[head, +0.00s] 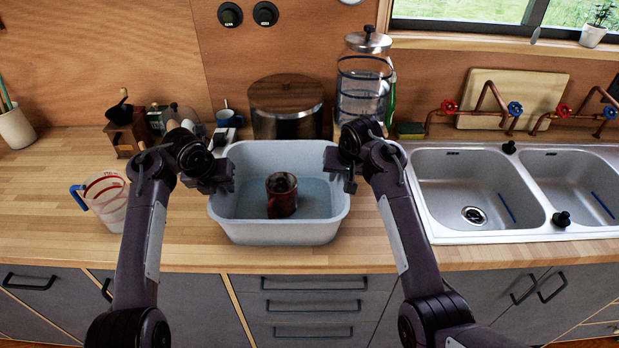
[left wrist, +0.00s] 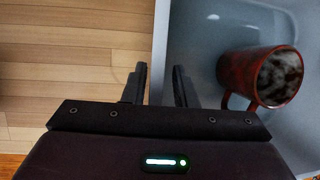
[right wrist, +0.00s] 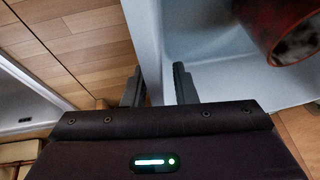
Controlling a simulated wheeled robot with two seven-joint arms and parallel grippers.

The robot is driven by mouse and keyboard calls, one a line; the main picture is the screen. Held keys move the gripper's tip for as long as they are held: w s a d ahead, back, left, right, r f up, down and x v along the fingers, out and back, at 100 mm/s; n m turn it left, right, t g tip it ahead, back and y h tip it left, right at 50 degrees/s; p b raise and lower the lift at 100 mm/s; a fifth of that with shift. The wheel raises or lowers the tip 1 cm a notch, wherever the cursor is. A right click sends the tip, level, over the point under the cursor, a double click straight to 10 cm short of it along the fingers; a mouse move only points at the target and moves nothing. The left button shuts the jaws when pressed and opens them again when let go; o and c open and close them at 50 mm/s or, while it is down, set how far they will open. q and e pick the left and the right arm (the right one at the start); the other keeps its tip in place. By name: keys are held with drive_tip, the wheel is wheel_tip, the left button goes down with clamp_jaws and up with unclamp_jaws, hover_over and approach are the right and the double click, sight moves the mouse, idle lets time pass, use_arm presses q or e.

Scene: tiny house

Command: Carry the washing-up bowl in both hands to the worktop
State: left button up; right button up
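The washing-up bowl (head: 280,233) is a pale grey-blue rectangular tub, upright on the wooden worktop left of the sinks. A red-brown mug (head: 282,196) stands inside it; the mug also shows in the left wrist view (left wrist: 262,75) and partly in the right wrist view (right wrist: 275,25). My left gripper (head: 226,182) is at the bowl's left rim, its fingers (left wrist: 160,85) apart on either side of the wall. My right gripper (head: 342,176) is at the right rim, its fingers (right wrist: 158,85) also apart astride the wall. Neither is visibly closed on the rim.
The wooden worktop (head: 45,200) has bare room left of the bowl, past a measuring jug (head: 105,198). A steel double sink (head: 470,190) lies to the right. A wood-lidded canister (head: 287,108) and a glass dispenser (head: 364,90) stand close behind the bowl.

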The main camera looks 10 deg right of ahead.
use_arm(q)
drive_tip(key=shift+r, duration=0.25)
use_arm(e)
drive_tip(key=shift+r, duration=0.2)
use_arm(q)
drive_tip(key=v, duration=0.7)
use_arm(e)
drive_tip(key=v, duration=0.7)
use_arm(q)
drive_tip(key=shift+f, duration=0.1)
use_arm(e)
drive_tip(key=shift+s, duration=0.1)
